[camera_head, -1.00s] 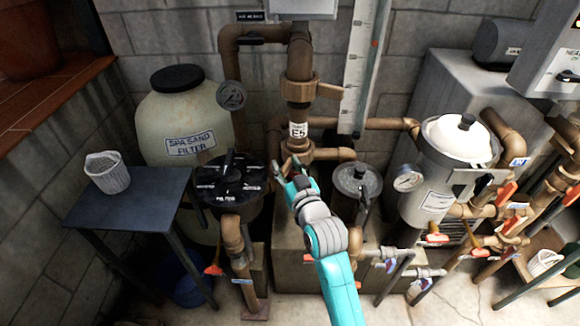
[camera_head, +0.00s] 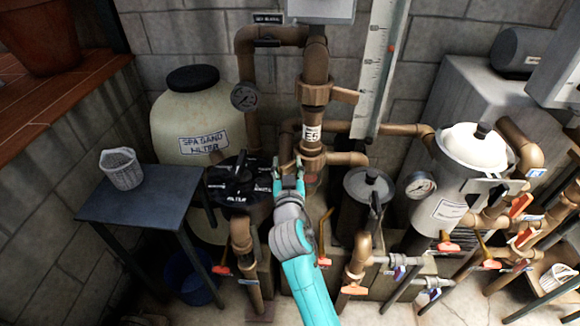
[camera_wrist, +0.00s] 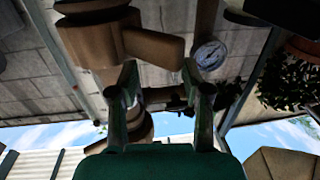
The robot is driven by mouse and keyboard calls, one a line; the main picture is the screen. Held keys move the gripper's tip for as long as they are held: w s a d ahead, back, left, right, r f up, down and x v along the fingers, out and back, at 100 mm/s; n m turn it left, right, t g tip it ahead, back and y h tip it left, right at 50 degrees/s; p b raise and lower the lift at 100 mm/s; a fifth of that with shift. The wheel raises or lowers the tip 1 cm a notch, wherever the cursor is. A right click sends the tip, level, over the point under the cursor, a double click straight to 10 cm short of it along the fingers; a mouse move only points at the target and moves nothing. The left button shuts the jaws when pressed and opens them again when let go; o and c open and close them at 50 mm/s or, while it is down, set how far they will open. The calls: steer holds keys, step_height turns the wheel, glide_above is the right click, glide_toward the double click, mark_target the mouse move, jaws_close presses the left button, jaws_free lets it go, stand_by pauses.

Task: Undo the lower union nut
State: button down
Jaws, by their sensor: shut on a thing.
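The lower union nut (camera_head: 313,158) is a brown collar on the vertical pipe, below the E5 tag (camera_head: 311,133). My gripper (camera_head: 288,168) is at its left front side, with its fingers around the nut's projecting lug. In the wrist view, a brown nut with a blunt lug (camera_wrist: 152,46) shows just beyond my fingertips (camera_wrist: 161,72), which stand apart on either side of the lug's end. The exact contact is hard to see. The upper union nut (camera_head: 314,92), with a lug pointing right, sits higher on the same pipe.
A black multiport valve (camera_head: 238,182) is close on the left, and a grey lidded canister (camera_head: 368,186) close on the right. Orange-handled valves (camera_head: 354,290) are low at right.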

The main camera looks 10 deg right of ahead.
steer(key=shift+w+a+r+m+h, duration=0.1)
steer(key=shift+w+r+m+h, duration=0.25)
steer(key=shift+r+h, duration=0.25)
steer(key=c, duration=1.1)
jaws_free()
steer(key=shift+f, duration=0.1)
steer(key=shift+c, duration=0.2)
steer(key=shift+f, duration=0.1)
steer(key=shift+s, duration=0.1)
steer(key=s+a, duration=0.1)
steer(key=s, duration=1)
steer(key=shift+s+a, duration=0.15)
steer(key=shift+s, duration=0.2)
steer(key=shift+f, duration=0.1)
